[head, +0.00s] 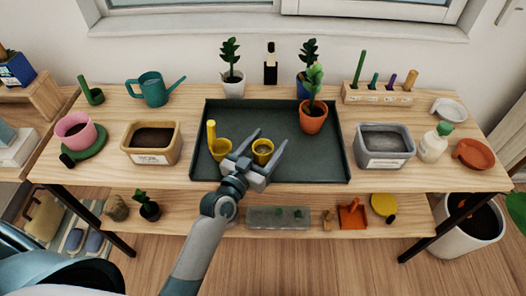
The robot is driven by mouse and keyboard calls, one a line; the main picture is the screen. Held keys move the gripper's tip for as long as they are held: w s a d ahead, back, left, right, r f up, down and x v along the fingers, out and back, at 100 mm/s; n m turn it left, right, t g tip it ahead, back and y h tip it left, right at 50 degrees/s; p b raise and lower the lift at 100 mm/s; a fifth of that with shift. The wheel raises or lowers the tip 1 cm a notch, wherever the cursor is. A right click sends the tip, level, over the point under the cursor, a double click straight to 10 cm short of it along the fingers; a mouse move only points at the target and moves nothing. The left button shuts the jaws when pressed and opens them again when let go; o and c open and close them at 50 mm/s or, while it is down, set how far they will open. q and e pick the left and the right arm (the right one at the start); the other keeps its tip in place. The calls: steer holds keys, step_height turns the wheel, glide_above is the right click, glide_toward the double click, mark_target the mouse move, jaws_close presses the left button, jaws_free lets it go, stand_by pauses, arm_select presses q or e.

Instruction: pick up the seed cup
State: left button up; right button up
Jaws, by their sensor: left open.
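A small round yellow cup (263,146), the likely seed cup, stands upright on the dark tray (310,172) near its front edge. Something greyish shows inside it. My left gripper (262,152) reaches in from the front, open, with one finger on each side of this cup. I cannot tell whether the fingers touch it. Just left of the gripper, a yellow scoop (220,149) with an upright handle stands on the tray, close to the left finger. My right gripper is not in view.
A potted plant in terracotta (313,122) stands on the tray's right part. A soil box (152,142) is left of the tray, a grey bin (384,146) right of it. Watering can (154,90) and tool rack (378,96) stand behind. The tray's middle is clear.

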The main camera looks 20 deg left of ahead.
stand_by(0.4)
arm_select(q)
steer(key=c, duration=1.2)
steer(key=shift+r, duration=0.1)
